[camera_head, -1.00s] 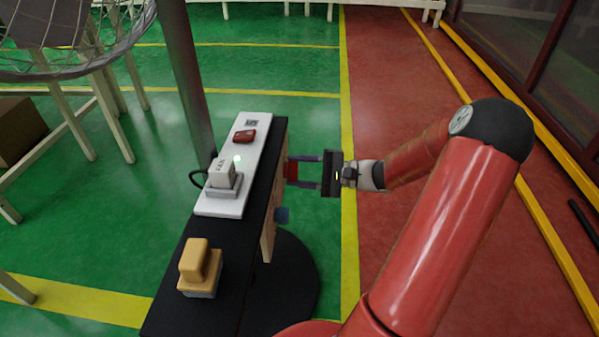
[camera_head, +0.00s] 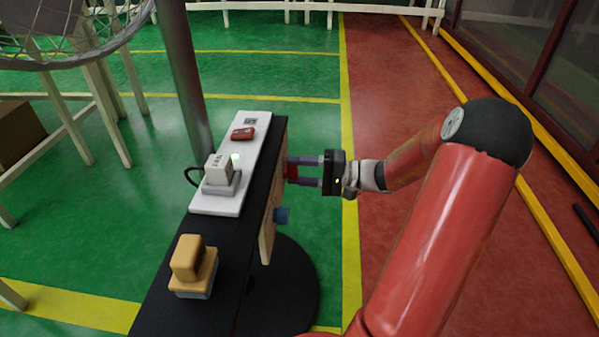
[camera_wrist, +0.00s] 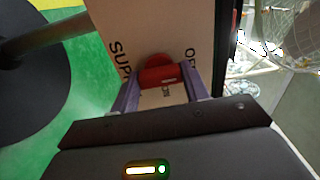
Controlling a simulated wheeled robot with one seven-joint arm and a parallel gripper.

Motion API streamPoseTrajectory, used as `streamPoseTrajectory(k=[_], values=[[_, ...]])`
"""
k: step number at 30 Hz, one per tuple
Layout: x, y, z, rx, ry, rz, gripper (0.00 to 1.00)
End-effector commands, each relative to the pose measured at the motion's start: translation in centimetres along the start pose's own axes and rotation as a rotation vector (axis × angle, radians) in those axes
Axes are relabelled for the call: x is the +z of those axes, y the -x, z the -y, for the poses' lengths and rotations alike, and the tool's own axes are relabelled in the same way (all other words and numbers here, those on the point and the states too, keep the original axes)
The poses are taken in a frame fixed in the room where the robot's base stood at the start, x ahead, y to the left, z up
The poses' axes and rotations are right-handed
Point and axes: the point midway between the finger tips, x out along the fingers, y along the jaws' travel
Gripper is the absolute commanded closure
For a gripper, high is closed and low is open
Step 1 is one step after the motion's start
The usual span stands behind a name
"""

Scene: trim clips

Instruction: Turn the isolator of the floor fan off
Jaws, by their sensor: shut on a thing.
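The red isolator handle (camera_wrist: 160,77) is on a pale wooden panel (camera_wrist: 150,25) with black lettering, partly cut off, reading "SUP" and "OF". In the head view the panel (camera_head: 267,235) hangs on the right side of a black-topped stand, and the red handle (camera_head: 292,171) shows at its edge. My gripper (camera_head: 303,171) reaches in from the right with its two fingers around the handle. In the wrist view my gripper (camera_wrist: 160,95) is shut on the handle, one finger on each side. The handle's base and part of a label below it are hidden.
On the black top (camera_head: 215,257) are a white board (camera_head: 215,205) with a grey-white switch and a red piece, and a yellow block (camera_head: 190,265). A fan cage (camera_head: 75,45) and post stand left.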

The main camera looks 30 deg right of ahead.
Motion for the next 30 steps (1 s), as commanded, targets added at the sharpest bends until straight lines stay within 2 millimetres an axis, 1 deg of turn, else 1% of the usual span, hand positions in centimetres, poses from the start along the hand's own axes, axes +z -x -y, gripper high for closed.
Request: streamPoseTrajectory(k=[10, 11, 15, 16, 25, 28, 30], values=[[0.0, 0.0, -0.1, 0.002, 0.004, 0.0, 0.77], [0.0, 0.0, -0.1, 0.002, 0.004, 0.0, 0.53], [0.0, 0.0, -0.1, 0.002, 0.003, 0.0, 0.35], [0.0, 0.0, -0.1, 0.002, 0.003, 0.0, 0.33], [0.0, 0.2, 0.0, 0.001, 0.003, -0.001, 0.33], [-0.1, 1.2, 0.0, 0.001, 0.002, -0.002, 0.33], [-0.1, 2.4, 0.1, 0.001, 0.002, -0.004, 0.33]])
